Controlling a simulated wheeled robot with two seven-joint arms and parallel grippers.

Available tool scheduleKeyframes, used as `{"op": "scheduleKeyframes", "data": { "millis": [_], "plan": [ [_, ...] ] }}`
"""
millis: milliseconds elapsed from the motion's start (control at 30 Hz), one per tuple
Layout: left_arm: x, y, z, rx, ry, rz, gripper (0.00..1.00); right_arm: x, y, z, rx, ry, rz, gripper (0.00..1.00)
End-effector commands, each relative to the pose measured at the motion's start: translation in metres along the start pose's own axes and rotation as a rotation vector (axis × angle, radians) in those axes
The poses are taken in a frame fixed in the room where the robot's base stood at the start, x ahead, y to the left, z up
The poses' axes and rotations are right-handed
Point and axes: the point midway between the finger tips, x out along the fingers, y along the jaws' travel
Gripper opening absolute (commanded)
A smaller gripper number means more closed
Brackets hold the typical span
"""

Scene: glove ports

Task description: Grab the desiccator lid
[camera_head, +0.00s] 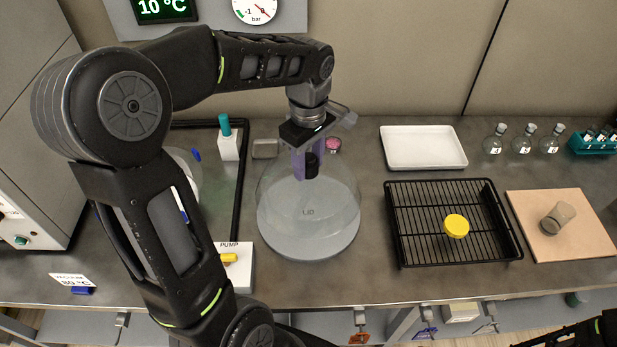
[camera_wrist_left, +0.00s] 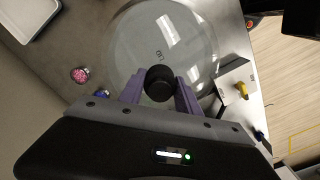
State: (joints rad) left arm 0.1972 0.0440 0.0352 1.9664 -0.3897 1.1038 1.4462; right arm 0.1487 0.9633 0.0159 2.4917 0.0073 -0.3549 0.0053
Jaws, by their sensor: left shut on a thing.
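The desiccator lid (camera_head: 308,211) is a clear glass dome marked "LID", with a black knob (camera_wrist_left: 159,84) on top. It sits over a round pale base on the bench in the head view, and the dome also shows in the left wrist view (camera_wrist_left: 165,38). My left gripper (camera_head: 308,168) comes down from above, its purple fingers on either side of the knob. It is shut on the knob. I cannot tell whether the lid is lifted off its base. A dark part of my right arm shows at the lower right of the head view, but its gripper is not in view.
A pump box (camera_head: 238,262) stands close to the dome's left. A black wire rack (camera_head: 410,222) with a yellow cap (camera_head: 456,226) is to the right. A white tray (camera_head: 422,147) lies behind the rack. A pink-topped item (camera_head: 333,145) stands just behind the dome.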

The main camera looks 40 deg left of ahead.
Motion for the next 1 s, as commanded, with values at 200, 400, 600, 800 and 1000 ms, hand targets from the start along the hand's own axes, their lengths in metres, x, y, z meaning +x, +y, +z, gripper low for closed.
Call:
{"op": "scheduleKeyframes", "data": {
  "millis": [200,400,600,800,1000],
  "plan": [
    [-0.021,0.001,0.0,0.001,0.001,0.003,0.0,0.002,0.001,0.0,-0.001,0.001,-0.001,0.36],
    [-0.022,0.001,0.0,0.001,0.001,0.001,0.0,0.002,0.001,0.0,-0.001,0.001,-0.001,0.36],
    [-0.021,0.001,0.0,0.001,0.001,0.001,0.0,0.002,0.001,0.0,-0.001,0.001,-0.001,0.36],
    [-0.021,0.001,0.0,0.001,0.001,0.001,0.0,0.002,0.001,0.0,-0.001,0.001,-0.001,0.36],
    [-0.025,-0.003,-0.006,-0.016,0.001,0.001,0.0,-0.002,-0.001,0.0,-0.001,0.0,-0.001,0.36]
  ]
}}
